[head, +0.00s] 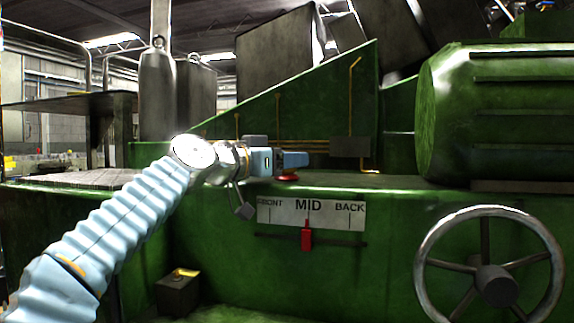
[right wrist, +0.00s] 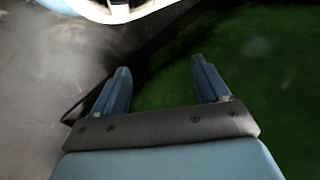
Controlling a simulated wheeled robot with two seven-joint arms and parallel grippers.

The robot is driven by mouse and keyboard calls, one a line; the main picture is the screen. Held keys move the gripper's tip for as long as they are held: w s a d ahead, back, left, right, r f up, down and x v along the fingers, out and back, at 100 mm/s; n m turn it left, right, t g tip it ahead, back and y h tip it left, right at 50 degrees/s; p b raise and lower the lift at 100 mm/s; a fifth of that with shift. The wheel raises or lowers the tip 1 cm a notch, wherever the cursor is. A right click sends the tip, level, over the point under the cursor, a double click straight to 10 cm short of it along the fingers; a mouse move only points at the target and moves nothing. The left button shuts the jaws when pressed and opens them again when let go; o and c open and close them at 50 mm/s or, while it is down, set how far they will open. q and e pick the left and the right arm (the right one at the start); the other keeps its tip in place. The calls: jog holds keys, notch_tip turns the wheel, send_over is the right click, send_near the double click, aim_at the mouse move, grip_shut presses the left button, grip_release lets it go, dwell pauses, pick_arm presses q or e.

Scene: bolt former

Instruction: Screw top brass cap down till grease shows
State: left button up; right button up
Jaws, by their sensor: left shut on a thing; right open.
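My left gripper (head: 294,160) reaches in from the left to the ledge of the green machine (head: 215,225). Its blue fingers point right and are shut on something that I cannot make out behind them. A small red disc (head: 287,178) shows just under the fingertips. No brass cap and no grease can be clearly seen. Thin brass-coloured pipes (head: 351,95) run along the machine's sloping side. My right gripper (right wrist: 160,70) shows in the right wrist view, open and empty, with a green surface beyond it.
A scale plate (head: 309,214) reads FRONT, MID, BACK, with a red pointer (head: 307,236) at MID. A handwheel (head: 490,268) sticks out at the right, below a large green motor (head: 497,110). A dark box (head: 178,292) stands low at the left.

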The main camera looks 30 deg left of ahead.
pick_arm(q)
jog(key=o, duration=1)
jog(key=b+v, duration=0.2)
jog(key=v, duration=1.1)
jog(key=shift+s+a, duration=0.15)
jog(key=shift+s, duration=0.2)
